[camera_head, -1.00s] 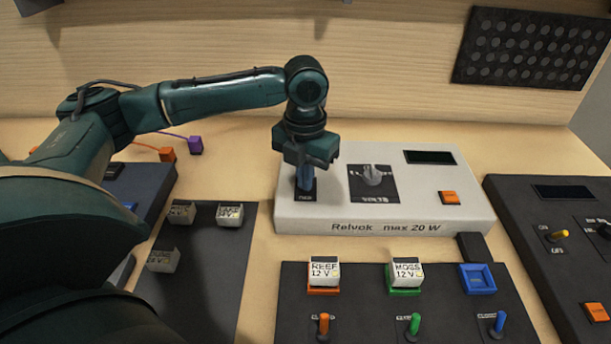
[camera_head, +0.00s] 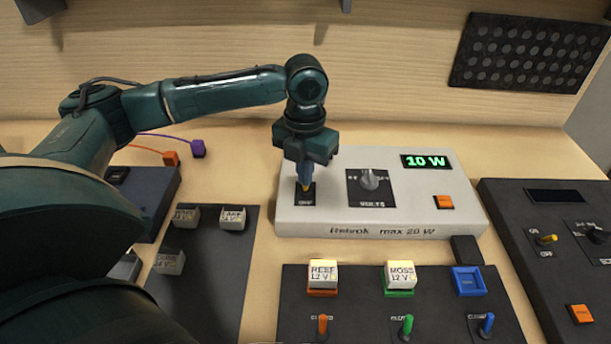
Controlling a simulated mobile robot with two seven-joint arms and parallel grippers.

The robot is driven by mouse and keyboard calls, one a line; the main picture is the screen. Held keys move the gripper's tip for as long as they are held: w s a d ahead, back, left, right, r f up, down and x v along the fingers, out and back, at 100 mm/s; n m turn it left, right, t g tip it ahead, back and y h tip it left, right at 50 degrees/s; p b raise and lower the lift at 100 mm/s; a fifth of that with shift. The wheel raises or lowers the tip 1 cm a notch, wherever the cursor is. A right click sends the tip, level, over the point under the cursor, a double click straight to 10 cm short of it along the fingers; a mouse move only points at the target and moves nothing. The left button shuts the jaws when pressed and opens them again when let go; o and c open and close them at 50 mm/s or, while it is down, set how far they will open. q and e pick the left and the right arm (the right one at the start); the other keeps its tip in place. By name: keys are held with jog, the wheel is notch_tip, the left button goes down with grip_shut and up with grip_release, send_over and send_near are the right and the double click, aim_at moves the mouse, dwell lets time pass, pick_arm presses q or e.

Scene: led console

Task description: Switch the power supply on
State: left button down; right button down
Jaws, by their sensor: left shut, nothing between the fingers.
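The power supply (camera_head: 400,231) is a white box marked "Relvok max 20 W" at the back middle of the bench. Its display (camera_head: 427,162) is lit and reads "10 W" in green. My left gripper (camera_head: 305,186) is shut and empty, pointing down at the switch plate (camera_head: 304,200) on the box's left side. A small yellow tip shows at the fingertips; the rest of the switch is hidden by them. A grey knob (camera_head: 370,180) marked "VOLTS" and an orange button (camera_head: 443,202) sit further right on the box. My right gripper is out of view.
A dark panel (camera_head: 420,320) in front holds blocks marked REEF (camera_head: 323,275) and MOSS (camera_head: 400,277), an empty blue socket (camera_head: 468,281) and several levers. A dark tray (camera_head: 215,285) at left holds several white blocks. Another console (camera_head: 545,212) stands at right.

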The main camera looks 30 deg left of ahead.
pick_arm(q)
jog(key=shift+s+d+r, duration=0.1)
jog(key=shift+s+r, duration=0.05)
jog(key=shift+r, duration=1)
jog(key=shift+s+d+r, duration=0.1)
jog(key=shift+r, duration=1.05)
